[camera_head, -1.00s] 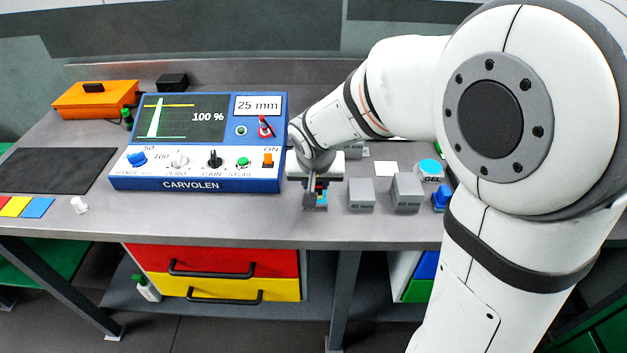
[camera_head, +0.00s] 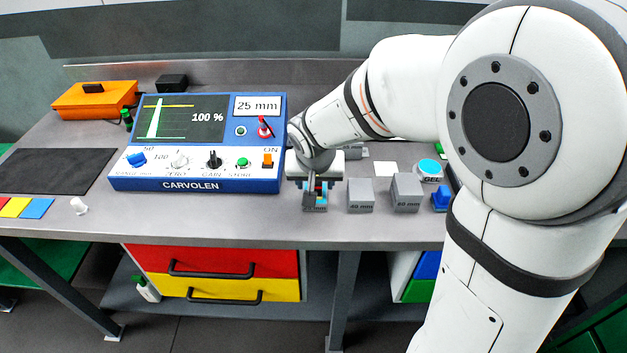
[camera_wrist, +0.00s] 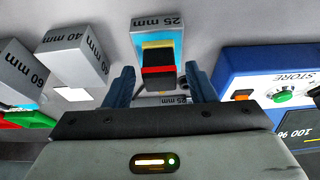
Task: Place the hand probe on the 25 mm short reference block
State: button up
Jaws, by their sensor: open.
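The hand probe (camera_wrist: 159,77), black with a red band and a yellow stripe, stands on the light-blue top of a grey block (camera_wrist: 157,23) marked 25 mm. In the wrist view my gripper (camera_wrist: 160,82) is open, one finger on each side of the probe with gaps between. In the head view my gripper (camera_head: 315,190) is over the block (camera_head: 315,205) and hides most of the probe. The block stands near the bench's front edge. A second 25 mm label (camera_wrist: 174,100) shows beyond the probe; what it belongs to is mostly hidden.
Right of the 25 mm block stand the 40 mm block (camera_head: 361,196) and 60 mm block (camera_head: 407,193), then a blue item (camera_head: 440,198) and a GEL jar (camera_head: 429,171). The blue test instrument (camera_head: 200,186), reading 100 %, stands close on the left. Bare bench lies in front.

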jog(key=v, duration=1.2)
jog(key=s+d+f+g, duration=0.1)
jog(key=s+d+f, duration=0.1)
jog(key=s+d, duration=0.5)
jog(key=s+d+f, duration=0.3)
jog(key=s+d, duration=0.3)
jog(key=d, duration=0.1)
jog(key=shift+s+d+g, duration=0.15)
jog(key=shift+s+g, duration=0.25)
